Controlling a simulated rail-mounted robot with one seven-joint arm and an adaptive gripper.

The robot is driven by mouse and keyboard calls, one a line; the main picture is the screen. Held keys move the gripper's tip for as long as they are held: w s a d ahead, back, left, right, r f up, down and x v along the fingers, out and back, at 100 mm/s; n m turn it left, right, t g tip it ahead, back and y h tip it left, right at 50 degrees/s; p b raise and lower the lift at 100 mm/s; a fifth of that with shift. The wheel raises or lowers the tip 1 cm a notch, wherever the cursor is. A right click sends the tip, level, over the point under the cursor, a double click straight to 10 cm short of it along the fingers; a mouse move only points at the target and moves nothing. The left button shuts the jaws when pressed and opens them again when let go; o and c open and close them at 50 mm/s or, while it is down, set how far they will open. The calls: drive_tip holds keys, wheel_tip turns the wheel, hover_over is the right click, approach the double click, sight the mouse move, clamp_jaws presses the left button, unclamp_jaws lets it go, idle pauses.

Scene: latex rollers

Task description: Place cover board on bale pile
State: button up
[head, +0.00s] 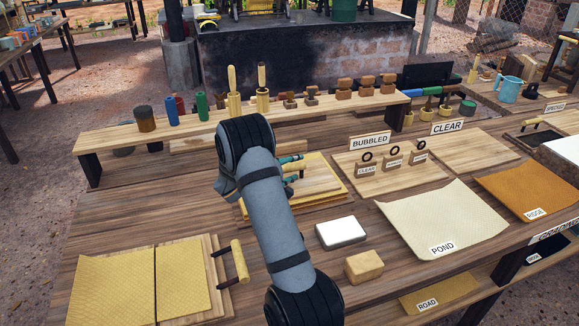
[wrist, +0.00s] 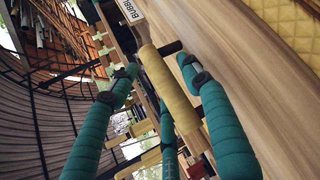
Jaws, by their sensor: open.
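The wooden cover board (head: 322,180) appears to lie flat on the yellow bale pile (head: 343,199) at mid-table, with yellow margins showing around it. My arm hides its left part. My gripper (head: 293,168) is at the board's handle, its teal fingers partly hidden by the arm. In the wrist view, my gripper (wrist: 157,66) is open, with fingers on both sides of the cream handle (wrist: 168,95). The board (wrist: 235,50) fills the area right of the handle, and quilted yellow sheet (wrist: 298,25) shows past its edge. Whether any finger touches the handle is unclear.
A shelf (head: 330,112) with rollers and stamps stands behind. A white block (head: 341,233) and a tan block (head: 364,266) lie in front. A second board with a yellow handle (head: 239,261) and yellow sheets (head: 115,285) lies front left. The POND sheet (head: 440,215) is right.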

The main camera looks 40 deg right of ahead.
drive_tip(key=shift+a+r, duration=0.1)
drive_tip(key=shift+r, duration=0.05)
drive_tip(key=b+v, duration=0.1)
drive_tip(key=v, duration=1.1)
drive_tip(key=shift+s+b, duration=0.1)
drive_tip(key=shift+b, duration=0.3)
